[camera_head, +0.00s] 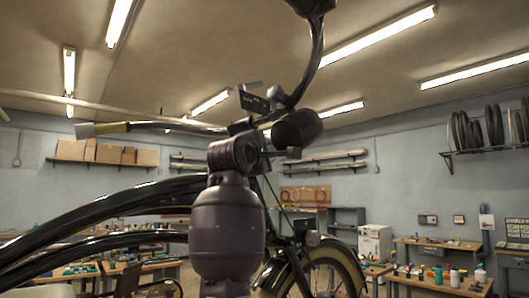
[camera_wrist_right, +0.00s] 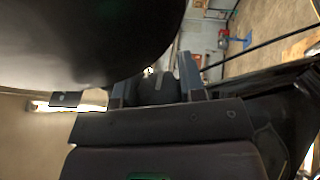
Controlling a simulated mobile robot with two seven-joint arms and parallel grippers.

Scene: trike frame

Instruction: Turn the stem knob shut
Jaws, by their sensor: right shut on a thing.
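My right gripper (camera_wrist_right: 158,92) is seen in the right wrist view, with a finger on each side of a small dark knob (camera_wrist_right: 162,90). It is shut on this knob, which has a lighter strip on its face. In the head view my right arm rises in front of the trike's handlebar (camera_head: 309,72) and stem area. There I cannot make out the knob or the fingertips clearly. My left gripper is in neither view.
A large dark rounded part (camera_wrist_right: 85,40) fills the upper left of the wrist view, close to the gripper. The black frame tubes (camera_head: 100,208) run along the left. The front wheel (camera_head: 335,270) is below. Workbenches (camera_head: 440,284) stand farther back.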

